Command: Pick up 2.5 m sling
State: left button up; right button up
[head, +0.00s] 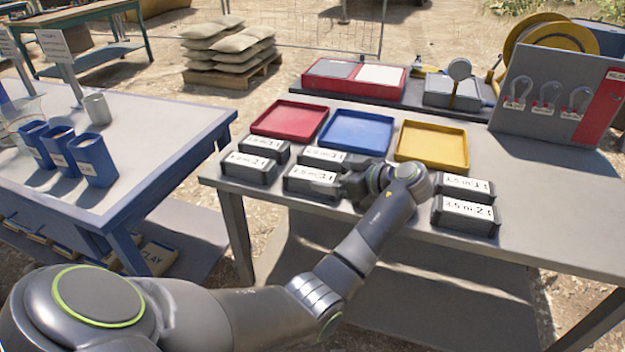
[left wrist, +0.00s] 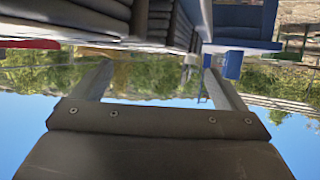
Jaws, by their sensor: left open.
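Dark folded slings with white labels lie in pairs along the table's front. The middle pair has a back sling (head: 322,158) and a front sling (head: 312,180); their labels are too blurred to read surely. The left pair (head: 248,168) is also hard to read. The right pair (head: 465,205) seems to read 3.5 m. My left gripper (head: 350,186) is at the right end of the front middle sling; my arm hides part of that area. In the left wrist view its fingers (left wrist: 155,88) are apart with nothing between them, and layered dark slings (left wrist: 170,22) show at the top.
Red (head: 289,120), blue (head: 356,132) and yellow (head: 432,146) trays lie behind the slings. A grey board with shackles (head: 555,105) stands at the back right. A blue-edged table (head: 150,140) with blue cups is at left. The table's right side is clear.

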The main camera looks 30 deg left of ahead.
aim_at(314, 174)
pick_arm(q)
jog(key=p+x, duration=0.1)
jog(key=x, duration=0.4)
jog(key=shift+a+f, duration=0.3)
jog(key=shift+f, duration=0.05)
jog(key=shift+s+d, duration=0.1)
jog(key=c, duration=1.4)
